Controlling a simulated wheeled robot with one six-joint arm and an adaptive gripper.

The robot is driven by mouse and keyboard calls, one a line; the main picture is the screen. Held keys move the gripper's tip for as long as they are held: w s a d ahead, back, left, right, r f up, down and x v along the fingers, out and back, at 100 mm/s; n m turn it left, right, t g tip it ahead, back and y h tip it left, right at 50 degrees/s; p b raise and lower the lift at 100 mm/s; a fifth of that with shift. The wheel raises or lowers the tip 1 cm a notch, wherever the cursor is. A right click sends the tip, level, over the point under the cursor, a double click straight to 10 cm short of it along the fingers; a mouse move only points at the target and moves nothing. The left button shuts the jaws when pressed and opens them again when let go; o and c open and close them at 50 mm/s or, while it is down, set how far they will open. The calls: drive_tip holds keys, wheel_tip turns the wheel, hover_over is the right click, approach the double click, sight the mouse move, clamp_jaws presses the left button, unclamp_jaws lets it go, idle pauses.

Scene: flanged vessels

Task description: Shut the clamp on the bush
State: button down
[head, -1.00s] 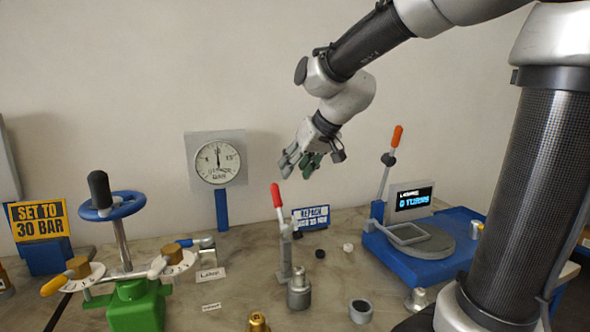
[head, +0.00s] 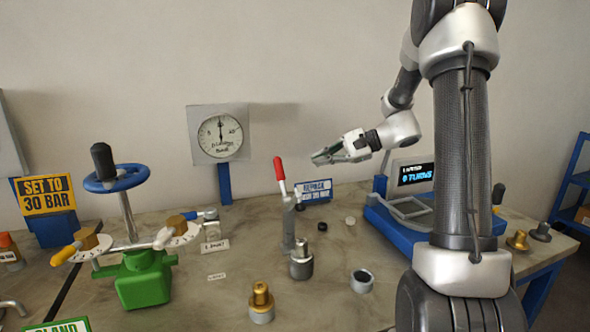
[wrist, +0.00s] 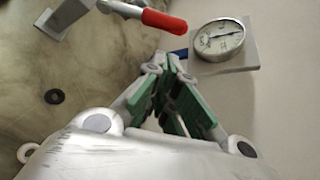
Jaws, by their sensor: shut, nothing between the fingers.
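The clamp (head: 289,222) stands on the bench, with its red-tipped handle (head: 279,168) raised nearly upright and leaning slightly left. A grey metal bush (head: 301,265) stands at its foot; the head view does not show clearly whether the clamp touches it. My gripper (head: 318,158) is to the right of the handle at about its height, pointing left, apart from it and empty. In the wrist view the green-padded fingers (wrist: 166,60) come together at the tips, and the red handle (wrist: 163,22) shows just beyond them. The bush is not clear there.
A pressure gauge (head: 220,135) stands behind on a blue post. A green valve with a blue handwheel (head: 116,178) is at left. A brass fitting (head: 262,300) and a grey ring (head: 362,281) stand in front. A blue machine with a display (head: 414,171) is at right, partly behind my arm.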

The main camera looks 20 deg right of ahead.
sight(281, 178)
drive_tip(key=x, duration=1)
drive_tip(key=shift+s+a, duration=0.1)
drive_tip(key=shift+r, duration=0.15)
drive_tip(key=shift+s+r, duration=0.15)
